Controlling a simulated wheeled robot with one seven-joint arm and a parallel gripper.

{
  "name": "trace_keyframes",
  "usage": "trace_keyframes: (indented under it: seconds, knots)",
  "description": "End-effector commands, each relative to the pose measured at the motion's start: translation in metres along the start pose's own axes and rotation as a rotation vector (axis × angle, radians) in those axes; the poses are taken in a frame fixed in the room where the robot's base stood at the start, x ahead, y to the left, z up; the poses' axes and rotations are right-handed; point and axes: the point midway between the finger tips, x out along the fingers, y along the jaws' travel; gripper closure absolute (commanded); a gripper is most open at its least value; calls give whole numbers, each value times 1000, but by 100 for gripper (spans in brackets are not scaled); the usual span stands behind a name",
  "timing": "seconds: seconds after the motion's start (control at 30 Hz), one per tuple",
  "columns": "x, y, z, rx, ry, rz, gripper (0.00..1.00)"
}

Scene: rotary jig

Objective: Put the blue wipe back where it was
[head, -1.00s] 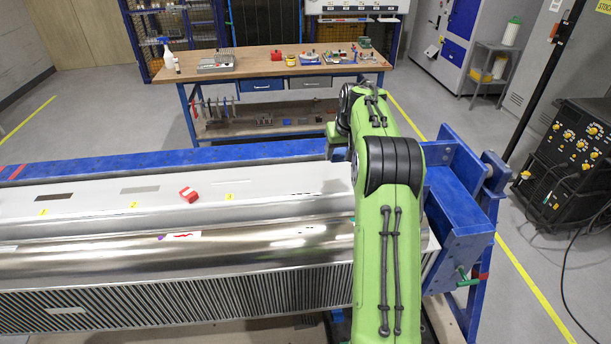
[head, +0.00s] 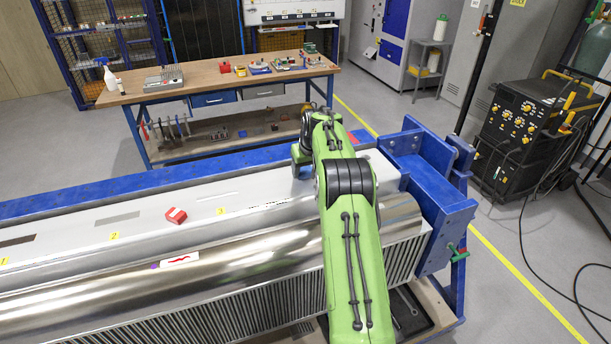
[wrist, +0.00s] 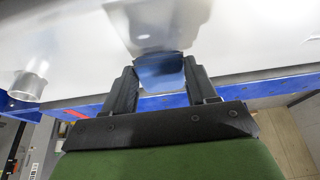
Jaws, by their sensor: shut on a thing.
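In the wrist view, a blue wipe (wrist: 160,72) is held between the two black fingers of my gripper (wrist: 162,84). My gripper is shut on it. The wipe is in front of a pale, shiny surface that shows a blurred reflection of it. I cannot tell whether the wipe touches that surface. In the head view, my green arm reaches over the right part of the jig (head: 421,187) and hides the wipe and the fingertips.
A red and white block (head: 176,215) sits on the pale top strip near yellow number labels. A wooden workbench (head: 205,82) with tools stands behind. A welding machine (head: 530,130) stands at right.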

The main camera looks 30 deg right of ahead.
Motion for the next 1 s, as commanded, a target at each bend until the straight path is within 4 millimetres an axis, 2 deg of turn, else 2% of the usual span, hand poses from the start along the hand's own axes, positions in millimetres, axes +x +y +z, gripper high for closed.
trace_keyframes:
  seconds: [0.1,0.47,0.5,0.63,0.87,1.0]
  knots:
    - [13,0,6,0,-2,0,81]
    - [17,0,7,0,0,0,81]
    - [16,0,7,0,0,0,37]
    - [16,0,7,0,0,0,17]
    - [15,0,6,0,0,0,17]
    - [4,0,4,0,3,1,17]
